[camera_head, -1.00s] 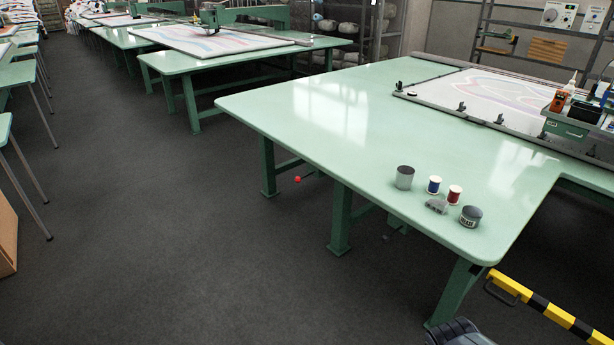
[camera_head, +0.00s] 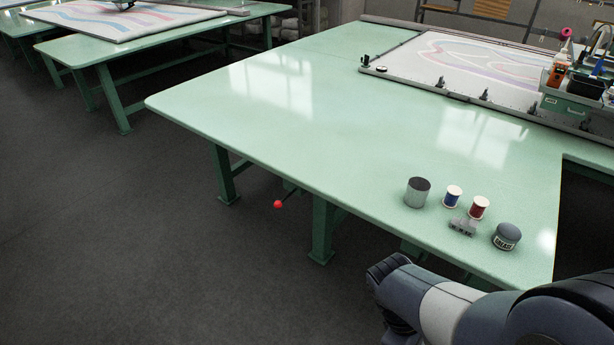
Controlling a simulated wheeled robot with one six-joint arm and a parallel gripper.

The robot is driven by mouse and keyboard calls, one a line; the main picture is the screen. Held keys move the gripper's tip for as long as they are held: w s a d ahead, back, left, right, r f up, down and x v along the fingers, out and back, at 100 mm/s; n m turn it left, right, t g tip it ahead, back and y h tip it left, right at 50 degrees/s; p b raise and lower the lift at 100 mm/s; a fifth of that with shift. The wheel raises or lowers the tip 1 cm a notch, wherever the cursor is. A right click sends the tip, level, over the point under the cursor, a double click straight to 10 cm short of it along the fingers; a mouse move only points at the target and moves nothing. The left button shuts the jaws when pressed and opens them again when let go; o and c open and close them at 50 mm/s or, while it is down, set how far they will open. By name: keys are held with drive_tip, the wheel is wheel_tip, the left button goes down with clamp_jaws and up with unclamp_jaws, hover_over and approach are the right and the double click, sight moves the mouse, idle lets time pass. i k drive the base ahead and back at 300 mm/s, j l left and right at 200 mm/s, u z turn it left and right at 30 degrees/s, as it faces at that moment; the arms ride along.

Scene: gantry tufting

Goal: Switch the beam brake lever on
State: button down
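A lever with a red ball knob (camera_head: 278,204) sticks out from under the near long edge of the green table (camera_head: 330,150). Its dark rod runs back to the right under the tabletop; its mounting is in shadow and partly hidden by the table. I take it for the beam brake lever, but no label shows. My arm is at the bottom right, to the right of and nearer than the knob, and apart from it. My gripper's fingers do not show.
On the tabletop are a grey can (camera_head: 417,192), a blue spool (camera_head: 453,196), a red spool (camera_head: 479,207), a small grey part (camera_head: 462,227) and a grease tin (camera_head: 507,237). Table legs (camera_head: 322,232) stand beside the lever. The floor (camera_head: 130,240) to the left is clear.

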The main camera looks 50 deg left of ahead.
sight(278, 205)
drive_tip(key=j, duration=0.85)
drive_tip(key=i+j, duration=0.15)
drive_tip(key=j, duration=1.65)
drive_tip(key=i+j, duration=0.1)
drive_tip(key=j, duration=0.75)
drive_tip(key=u, duration=0.05)
